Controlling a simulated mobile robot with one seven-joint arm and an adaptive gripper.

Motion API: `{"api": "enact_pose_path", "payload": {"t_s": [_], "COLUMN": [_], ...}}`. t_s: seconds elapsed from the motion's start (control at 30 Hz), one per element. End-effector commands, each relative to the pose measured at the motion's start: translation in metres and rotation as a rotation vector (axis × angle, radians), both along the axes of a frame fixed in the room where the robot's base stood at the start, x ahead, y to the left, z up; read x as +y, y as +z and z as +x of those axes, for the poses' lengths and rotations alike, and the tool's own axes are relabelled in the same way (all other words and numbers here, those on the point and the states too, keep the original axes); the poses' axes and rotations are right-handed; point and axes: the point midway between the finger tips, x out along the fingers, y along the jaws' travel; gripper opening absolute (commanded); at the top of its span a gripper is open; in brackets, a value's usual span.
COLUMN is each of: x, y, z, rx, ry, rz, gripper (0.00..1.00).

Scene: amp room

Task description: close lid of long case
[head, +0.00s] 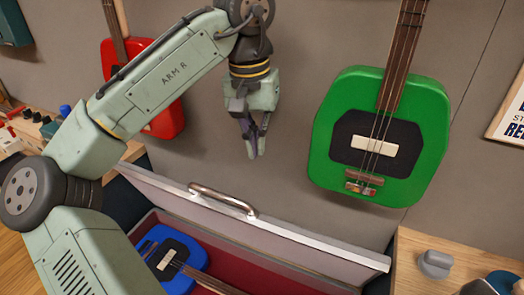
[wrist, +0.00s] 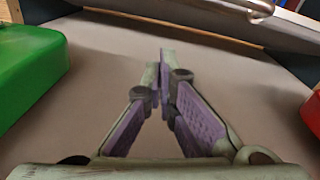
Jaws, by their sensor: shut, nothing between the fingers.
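The long case (head: 229,265) is at the bottom of the head view, with a red lining and a blue guitar (head: 171,262) inside. Its grey lid (head: 309,238) stands raised, tilted open, on the wall side of the case. A metal handle (head: 222,199) is on the lid's upper edge. My gripper (head: 252,154) is shut and empty, pointing down above the lid, apart from it and near the wall. In the wrist view, the shut purple-padded fingers (wrist: 165,75) touch nothing; the lid (wrist: 292,32) and handle (wrist: 248,8) show at the top.
A green guitar (head: 341,94) hangs on the wall right of my gripper. A red guitar (head: 168,119) hangs behind my arm. Wooden surfaces flank the case; the right one (head: 458,251) carries a grey knob-like object (head: 435,264). The wall between the guitars is bare.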

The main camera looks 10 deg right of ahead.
Motion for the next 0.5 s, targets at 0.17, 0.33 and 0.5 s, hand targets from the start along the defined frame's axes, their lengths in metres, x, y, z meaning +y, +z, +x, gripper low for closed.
{"api": "enact_pose_path", "payload": {"t_s": [0.17, 0.33, 0.5], "x": [-0.004, -0.006, 0.0], "y": [-0.037, -0.072, -0.088], "z": [0.0, 0.002, -0.013], "rx": [0.003, -0.001, -0.005], "ry": [-0.005, -0.002, -0.003], "rz": [-0.005, -0.003, -0.003], "gripper": [0.0, 0.0, 0.0]}}
